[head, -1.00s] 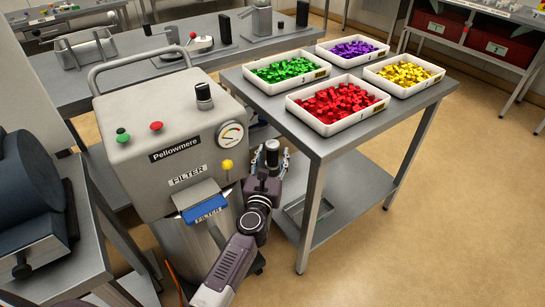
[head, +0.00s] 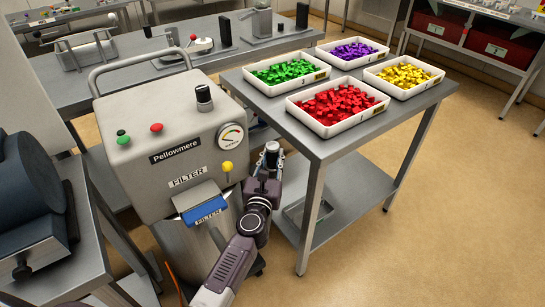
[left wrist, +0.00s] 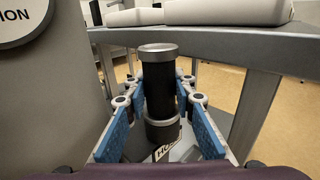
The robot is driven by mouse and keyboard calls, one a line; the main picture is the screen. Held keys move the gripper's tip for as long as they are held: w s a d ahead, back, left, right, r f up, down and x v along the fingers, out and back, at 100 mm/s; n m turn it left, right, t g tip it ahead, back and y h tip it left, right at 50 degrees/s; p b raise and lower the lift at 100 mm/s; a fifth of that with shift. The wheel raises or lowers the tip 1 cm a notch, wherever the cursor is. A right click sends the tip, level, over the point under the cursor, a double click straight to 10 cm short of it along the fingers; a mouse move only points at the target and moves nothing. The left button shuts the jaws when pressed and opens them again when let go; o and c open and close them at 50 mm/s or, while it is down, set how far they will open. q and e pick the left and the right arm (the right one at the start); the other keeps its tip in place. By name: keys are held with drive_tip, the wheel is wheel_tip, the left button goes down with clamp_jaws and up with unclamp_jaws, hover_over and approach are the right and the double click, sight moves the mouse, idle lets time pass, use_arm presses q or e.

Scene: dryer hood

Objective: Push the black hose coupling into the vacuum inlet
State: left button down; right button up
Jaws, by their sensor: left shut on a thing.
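The hose coupling (left wrist: 160,85) is a black cylinder with silver rings at its top and lower part. It stands upright between the blue-padded fingers of my left gripper (left wrist: 160,98), which are shut on it. In the head view my left gripper (head: 266,165) holds the coupling (head: 272,148) just right of the grey Pellowmere vacuum (head: 150,140), near its gauge. A partly hidden label starting "HO" shows below the coupling in the left wrist view. I cannot make out the vacuum inlet for certain. My right gripper is out of view.
A steel table (head: 330,150) with trays of green, purple, red and yellow pieces stands close to the right of my left gripper. Its leg and lower shelf are near. A dark cylindrical machine (head: 30,200) stands at the left. Open floor (head: 460,220) lies at the right.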

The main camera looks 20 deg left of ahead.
use_arm(q)
wheel_tip(320, 180, up, 13)
drive_tip(key=p, duration=0.9)
drive_tip(key=shift+f+p, duration=0.2)
drive_tip(key=shift+p, duration=0.15)
wheel_tip(320, 180, up, 8)
drive_tip(key=p, duration=0.3)
drive_tip(key=shift+f+p, duration=0.2)
drive_tip(key=shift+p, duration=0.15)
